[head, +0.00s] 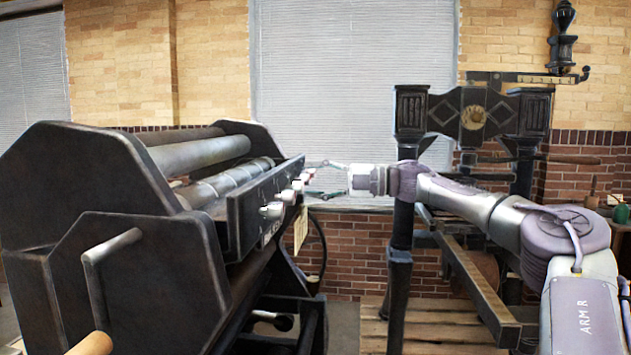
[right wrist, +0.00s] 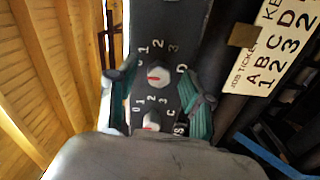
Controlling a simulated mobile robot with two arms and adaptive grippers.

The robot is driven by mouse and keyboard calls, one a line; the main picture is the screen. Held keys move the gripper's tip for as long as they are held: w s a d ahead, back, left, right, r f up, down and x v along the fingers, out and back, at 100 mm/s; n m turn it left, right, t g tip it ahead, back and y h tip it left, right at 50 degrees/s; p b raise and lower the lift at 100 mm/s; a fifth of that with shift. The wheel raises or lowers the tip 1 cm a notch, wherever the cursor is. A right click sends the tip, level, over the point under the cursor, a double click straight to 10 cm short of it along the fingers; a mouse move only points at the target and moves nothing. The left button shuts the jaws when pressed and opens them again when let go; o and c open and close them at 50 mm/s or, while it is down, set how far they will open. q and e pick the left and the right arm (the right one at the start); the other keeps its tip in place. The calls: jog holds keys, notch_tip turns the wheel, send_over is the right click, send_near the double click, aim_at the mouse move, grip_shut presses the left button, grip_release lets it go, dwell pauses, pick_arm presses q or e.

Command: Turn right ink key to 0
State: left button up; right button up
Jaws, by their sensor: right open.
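The black key bar (head: 262,195) of the press carries a row of white ink keys. In the right wrist view, the right ink key (right wrist: 158,76), marked D, is a white knob with a red mark toward its left side; the exact number it points at is hard to read. The C key (right wrist: 151,123) sits below it, partly hidden by my wrist. My right gripper (head: 309,180) is open at the far end of the bar. In the right wrist view its green fingers (right wrist: 157,72) stand on either side of the D key, apparently not touching it. My left gripper is out of view.
A job ticket (right wrist: 262,50) with letters and numbers hangs beside the bar. The dark press body (head: 120,245) with its rollers (head: 200,152) fills the left. A second black press frame (head: 411,170) stands behind my right arm.

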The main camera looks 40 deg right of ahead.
jog(key=v, duration=1.2)
dwell(0.3)
